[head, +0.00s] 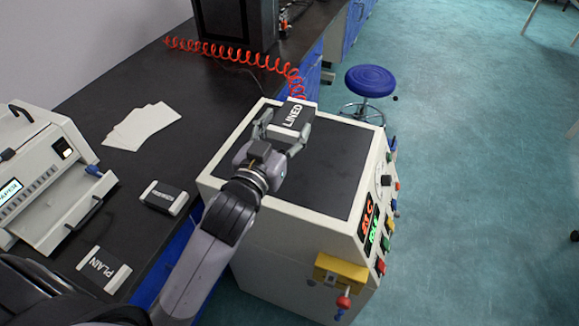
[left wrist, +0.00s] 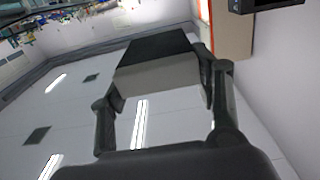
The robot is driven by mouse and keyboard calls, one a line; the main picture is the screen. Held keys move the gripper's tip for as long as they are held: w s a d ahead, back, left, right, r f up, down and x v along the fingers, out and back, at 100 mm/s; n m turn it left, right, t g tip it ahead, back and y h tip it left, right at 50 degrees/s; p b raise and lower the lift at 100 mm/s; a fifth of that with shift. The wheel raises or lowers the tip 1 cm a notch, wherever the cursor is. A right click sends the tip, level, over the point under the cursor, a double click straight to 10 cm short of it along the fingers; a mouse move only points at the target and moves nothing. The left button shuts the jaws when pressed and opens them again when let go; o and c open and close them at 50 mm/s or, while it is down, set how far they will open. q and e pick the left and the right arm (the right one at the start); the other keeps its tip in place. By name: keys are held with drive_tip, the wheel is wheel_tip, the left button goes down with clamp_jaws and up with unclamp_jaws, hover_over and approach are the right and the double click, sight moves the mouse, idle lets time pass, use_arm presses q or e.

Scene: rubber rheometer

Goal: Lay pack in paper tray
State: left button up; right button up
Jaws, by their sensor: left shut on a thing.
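My left gripper (head: 283,132) is shut on a pack (head: 294,113) labelled LINED, with white ends and a dark band. The pack is over the far part of the dark top of the cream machine; I cannot tell its height above it. In the left wrist view the pack (left wrist: 155,75) sits between the two fingers (left wrist: 160,100). A cream printer-like device (head: 50,175) stands at the left of the bench, with a lit screen and a dark handle on its front. I cannot make out an open paper tray on it. My right gripper is not in view.
A pack labelled PLAIN (head: 103,269) and another pack (head: 164,197) lie on the black bench. White sheets (head: 142,125) lie behind them. A red coiled hose (head: 230,53) runs along the back. The cream machine (head: 300,245) has knobs and displays. A blue stool (head: 370,81) stands beyond.

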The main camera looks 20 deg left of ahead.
use_arm(q)
hover_over(285, 181)
wheel_tip(285, 181, down, 9)
drive_tip(key=shift+r+b, duration=0.15)
drive_tip(key=shift+b, duration=0.2)
drive_tip(key=shift+f, duration=0.65)
wheel_tip(285, 181, down, 4)
drive_tip(key=shift+r+b, duration=0.25)
drive_tip(key=shift+b, duration=0.05)
drive_tip(key=shift+d+f, duration=0.1)
drive_tip(key=shift+f, duration=0.25)
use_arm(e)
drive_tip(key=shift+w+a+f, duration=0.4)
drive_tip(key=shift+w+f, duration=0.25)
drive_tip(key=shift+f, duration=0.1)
